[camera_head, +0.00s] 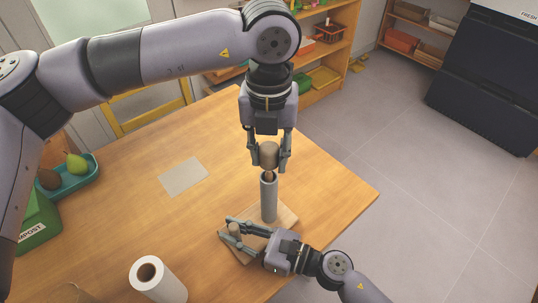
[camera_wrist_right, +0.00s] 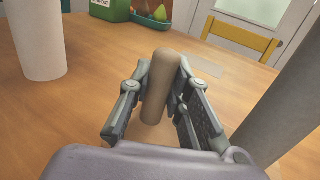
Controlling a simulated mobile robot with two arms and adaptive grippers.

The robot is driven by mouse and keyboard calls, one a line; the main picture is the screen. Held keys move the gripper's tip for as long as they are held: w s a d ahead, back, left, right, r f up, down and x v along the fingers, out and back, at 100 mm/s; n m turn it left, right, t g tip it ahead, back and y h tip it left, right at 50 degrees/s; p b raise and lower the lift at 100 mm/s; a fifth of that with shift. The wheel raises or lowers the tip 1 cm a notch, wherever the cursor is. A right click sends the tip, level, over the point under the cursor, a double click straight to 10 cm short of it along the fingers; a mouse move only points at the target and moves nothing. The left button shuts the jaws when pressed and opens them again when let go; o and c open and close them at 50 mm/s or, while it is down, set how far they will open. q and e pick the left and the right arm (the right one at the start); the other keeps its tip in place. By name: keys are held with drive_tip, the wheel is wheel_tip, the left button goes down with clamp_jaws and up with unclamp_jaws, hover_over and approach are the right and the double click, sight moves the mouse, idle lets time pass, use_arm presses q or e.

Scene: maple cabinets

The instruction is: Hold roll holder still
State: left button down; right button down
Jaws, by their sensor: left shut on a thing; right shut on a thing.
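The roll holder has a flat wooden base (camera_head: 287,216), a tall grey tube (camera_head: 268,200) standing upright and a short wooden peg (camera_wrist_right: 160,85) beside it. My right gripper (camera_head: 233,233) is shut on the short peg, low over the base; its fingers (camera_wrist_right: 160,100) sit on both sides of the peg in the wrist view. My left gripper (camera_head: 269,163) points down above the tube, shut on a rounded wooden knob (camera_head: 268,152). The knob's narrow lower end is at the tube's top; whether it is inside is hard to tell. The tube also shows in the wrist view (camera_wrist_right: 290,105).
A white paper roll (camera_head: 158,281) stands at the table's front; it shows in the wrist view (camera_wrist_right: 36,40) too. A pale sheet (camera_head: 183,177) lies mid-table. A teal tray (camera_head: 83,181) with pears and a green compost bin (camera_head: 35,222) are at left. The table's right edge is near the base.

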use_arm(q)
wheel_tip(320, 180, up, 3)
drive_tip(key=shift+f, duration=0.15)
use_arm(e)
drive_tip(key=c, duration=1.4)
unclamp_jaws()
